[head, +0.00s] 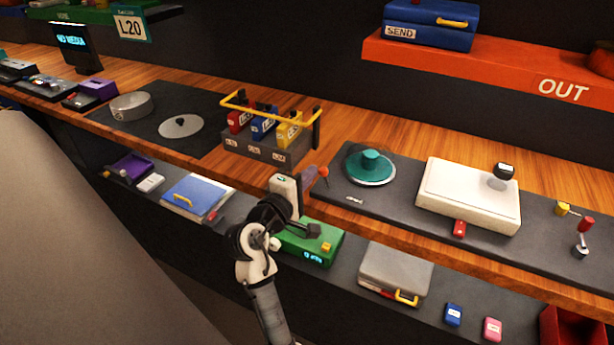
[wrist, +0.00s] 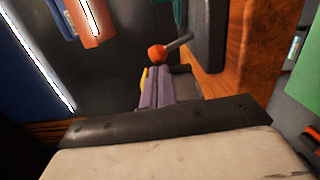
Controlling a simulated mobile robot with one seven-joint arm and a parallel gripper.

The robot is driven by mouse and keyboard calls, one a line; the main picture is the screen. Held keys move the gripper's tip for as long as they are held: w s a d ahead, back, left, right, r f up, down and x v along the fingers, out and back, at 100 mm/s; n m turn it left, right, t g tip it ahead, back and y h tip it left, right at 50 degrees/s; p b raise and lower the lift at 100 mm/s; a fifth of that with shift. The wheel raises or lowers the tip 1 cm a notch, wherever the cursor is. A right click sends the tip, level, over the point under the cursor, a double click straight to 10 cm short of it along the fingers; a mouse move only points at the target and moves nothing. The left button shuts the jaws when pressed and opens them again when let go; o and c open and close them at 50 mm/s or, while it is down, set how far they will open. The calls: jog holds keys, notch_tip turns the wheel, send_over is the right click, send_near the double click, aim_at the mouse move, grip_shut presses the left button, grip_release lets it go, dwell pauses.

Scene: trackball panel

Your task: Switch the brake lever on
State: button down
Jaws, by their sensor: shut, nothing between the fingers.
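A small lever with an orange-red knob (head: 323,171) stands at the left end of the dark trackball panel (head: 400,213). I take it for the brake lever, though no label on it is readable. In the wrist view its round knob (wrist: 157,53) sits on a grey shaft that slants up to the right. My gripper (head: 309,175) is just left of this lever. Its purple-grey fingers (wrist: 155,85) are together and empty, with their tips close to the knob. I cannot tell whether they touch it.
A teal disc (head: 370,165) and a white box (head: 468,193) stand on the panel to the right. Another lever (head: 583,243) is at its far right. A rack of coloured blocks (head: 265,147) with a yellow rail stands left of my gripper. A lower shelf holds a green box (head: 313,243).

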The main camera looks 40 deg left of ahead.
jog(key=shift+d+r, duration=0.1)
jog(key=m, duration=0.1)
jog(key=d+m+b, duration=0.1)
jog(key=m, duration=0.1)
jog(key=d+r+m, duration=0.1)
jog(key=m, duration=0.1)
jog(key=shift+w, duration=0.25)
